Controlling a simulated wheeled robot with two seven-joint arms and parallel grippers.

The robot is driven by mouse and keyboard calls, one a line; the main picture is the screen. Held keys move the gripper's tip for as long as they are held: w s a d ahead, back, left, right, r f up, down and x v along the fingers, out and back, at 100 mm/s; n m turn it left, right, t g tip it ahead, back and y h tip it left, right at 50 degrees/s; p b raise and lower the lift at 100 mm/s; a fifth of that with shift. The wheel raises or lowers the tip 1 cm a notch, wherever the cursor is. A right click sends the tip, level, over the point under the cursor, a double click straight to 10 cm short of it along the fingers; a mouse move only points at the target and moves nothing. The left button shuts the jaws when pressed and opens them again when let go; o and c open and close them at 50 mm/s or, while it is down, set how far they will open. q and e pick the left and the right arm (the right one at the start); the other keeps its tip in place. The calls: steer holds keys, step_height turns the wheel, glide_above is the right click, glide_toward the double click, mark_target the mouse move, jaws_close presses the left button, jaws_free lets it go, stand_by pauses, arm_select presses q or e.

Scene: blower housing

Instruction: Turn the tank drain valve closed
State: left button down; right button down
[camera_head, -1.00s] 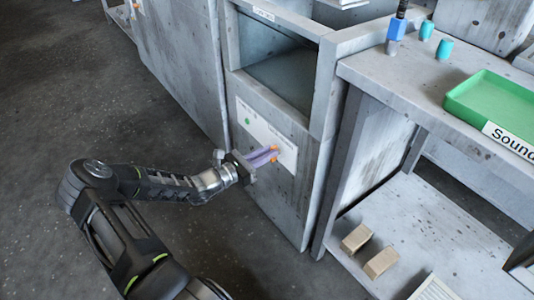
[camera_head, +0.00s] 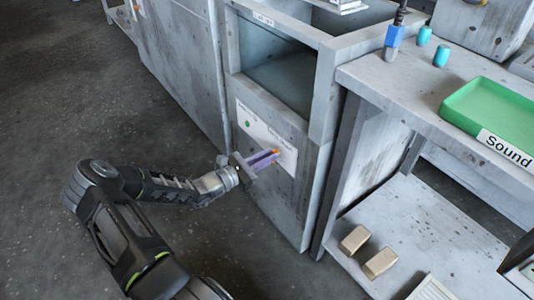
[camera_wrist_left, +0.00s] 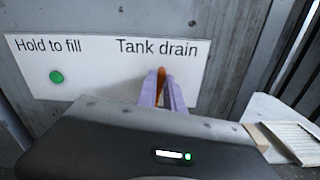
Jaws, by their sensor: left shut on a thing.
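The tank drain valve is an orange handle (camera_wrist_left: 161,82) under the words "Tank drain" on a white panel (camera_wrist_left: 95,75). In the left wrist view it stands about upright in the picture. It also shows in the head view as a small orange bit (camera_head: 276,152) at the fingertips. My left gripper (camera_head: 268,158) has pale purple fingers, one on each side of the handle, and is shut on it. In the left wrist view the fingers (camera_wrist_left: 162,90) hide the handle's lower part. My right gripper is not in view.
A green button (camera_wrist_left: 56,77) labelled "Hold to fill" is left of the valve. The open tank (camera_head: 285,78) is above the panel. A workbench (camera_head: 385,85) with a green tray (camera_head: 462,105) stands at right, with two tan blocks (camera_head: 380,262) on its lower shelf.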

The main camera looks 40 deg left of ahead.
arm_select(q)
steer(key=m+p, duration=0.1)
steer(key=m, duration=0.1)
steer(key=m+p, duration=0.3)
steer(key=m, duration=0.1)
steer(key=shift+s+d, duration=0.1)
steer(key=shift+d, duration=0.3)
steer(key=m+p, duration=0.1)
steer(key=m, duration=0.1)
steer(key=f+m+p, duration=0.1)
steer(key=m, duration=0.2)
steer(key=shift+s+d+m+p, duration=0.1)
steer(key=shift+d+m+p, duration=0.1)
steer(key=shift+m+p, duration=0.15)
steer(key=shift+f+m+p, duration=0.2)
steer(key=shift+m+p, duration=0.2)
steer(key=shift+m, duration=0.75)
steer(key=shift+f+m+p, duration=0.15)
steer(key=shift+m+p, duration=0.25)
steer(key=shift+m, duration=0.7)
steer(key=c, duration=1.5)
jaws_free()
steer(key=shift+o, duration=0.2)
steer(key=v, duration=0.7)
steer(key=shift+s+p, duration=0.4)
